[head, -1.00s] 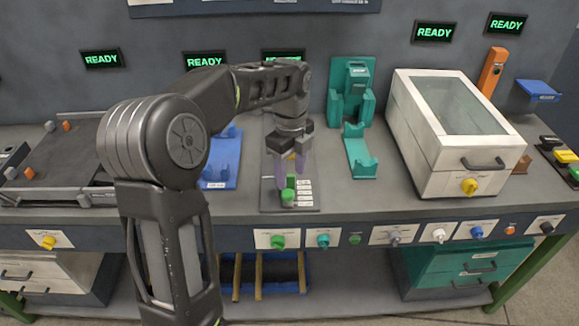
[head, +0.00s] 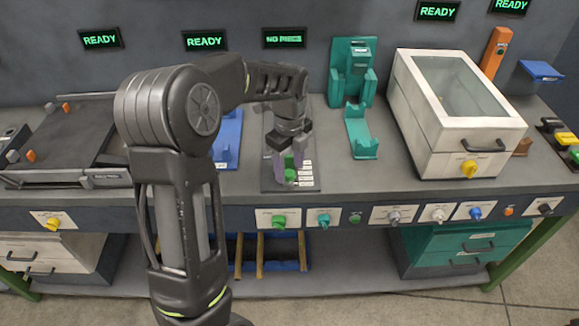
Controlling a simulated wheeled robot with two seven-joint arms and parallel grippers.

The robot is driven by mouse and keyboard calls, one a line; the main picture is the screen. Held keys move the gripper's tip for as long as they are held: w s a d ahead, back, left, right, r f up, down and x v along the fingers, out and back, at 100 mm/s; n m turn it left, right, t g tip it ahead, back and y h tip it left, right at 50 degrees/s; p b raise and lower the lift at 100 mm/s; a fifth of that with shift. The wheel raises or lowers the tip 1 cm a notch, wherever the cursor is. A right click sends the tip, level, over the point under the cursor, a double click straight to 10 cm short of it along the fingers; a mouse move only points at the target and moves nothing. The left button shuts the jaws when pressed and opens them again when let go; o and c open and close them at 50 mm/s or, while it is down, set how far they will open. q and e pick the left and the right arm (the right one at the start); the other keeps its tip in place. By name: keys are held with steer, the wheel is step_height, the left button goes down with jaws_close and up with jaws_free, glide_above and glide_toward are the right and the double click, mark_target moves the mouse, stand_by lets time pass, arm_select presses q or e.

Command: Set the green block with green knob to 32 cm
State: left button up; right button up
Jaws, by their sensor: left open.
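The green block with green knob (head: 290,174) sits on a dark slide plate (head: 283,187) in the middle of the bench. Small white labels (head: 306,173) run along the right of its track; their print is too small to read. My left gripper (head: 289,167) is open, pointing down, with one pale finger on each side of the green block. I cannot tell whether the fingers touch it. The gripper and arm hide the back of the track. My right gripper is not in view.
A blue fixture (head: 228,140) stands left of the plate and a teal fixture (head: 361,140) right of it. A white box with a glass lid (head: 455,145) is further right. Knobs, including a green one (head: 279,222), line the front panel. The display above (head: 284,39) seems to read "NO PIECE".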

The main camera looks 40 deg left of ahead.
arm_select(q)
steer(key=shift+f, duration=0.5)
steer(key=shift+c, duration=0.3)
jaws_close()
stand_by(0.8)
